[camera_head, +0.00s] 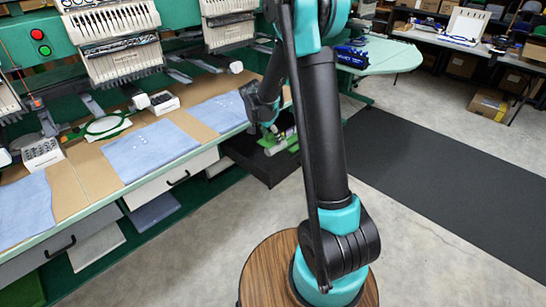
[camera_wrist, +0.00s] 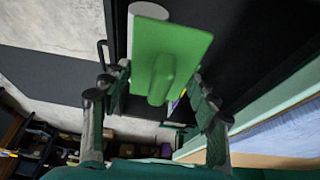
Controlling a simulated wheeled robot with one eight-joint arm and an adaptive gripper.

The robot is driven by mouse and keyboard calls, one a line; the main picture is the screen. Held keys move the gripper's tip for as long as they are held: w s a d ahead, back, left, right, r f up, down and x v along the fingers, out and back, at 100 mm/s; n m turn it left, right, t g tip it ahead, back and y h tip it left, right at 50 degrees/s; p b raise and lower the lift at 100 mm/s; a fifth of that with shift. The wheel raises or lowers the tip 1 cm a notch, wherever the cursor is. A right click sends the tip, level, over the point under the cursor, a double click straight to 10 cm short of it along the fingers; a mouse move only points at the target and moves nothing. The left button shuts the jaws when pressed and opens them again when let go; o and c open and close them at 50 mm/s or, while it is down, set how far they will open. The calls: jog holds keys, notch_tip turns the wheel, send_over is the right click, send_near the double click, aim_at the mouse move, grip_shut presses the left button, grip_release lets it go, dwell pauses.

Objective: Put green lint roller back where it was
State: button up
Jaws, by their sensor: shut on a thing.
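The green lint roller (camera_wrist: 170,52) is between the two fingers of my gripper (camera_wrist: 155,92) in the wrist view. Its broad green side and handle face the camera, and a pale cylinder shows behind its top edge. In the head view, green and white parts of the lint roller (camera_head: 283,147) show below my gripper (camera_head: 268,132), over the black tray (camera_head: 262,170) at the end of the workbench. My gripper is shut on the lint roller. My arm hides part of this area, and I cannot tell whether the roller touches the tray.
The long workbench (camera_head: 80,165) carries blue cloths (camera_head: 150,150) and small white racks under embroidery machines (camera_head: 120,50). A pale green table (camera_head: 385,55) stands behind my arm. A dark floor mat (camera_head: 440,150) and bare concrete lie clear to the right.

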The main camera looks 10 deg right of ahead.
notch_tip(320, 180, down, 10)
jog(key=shift+f, duration=0.25)
dwell(0.3)
jog(key=shift+f, duration=0.1)
jog(key=o, duration=1.1)
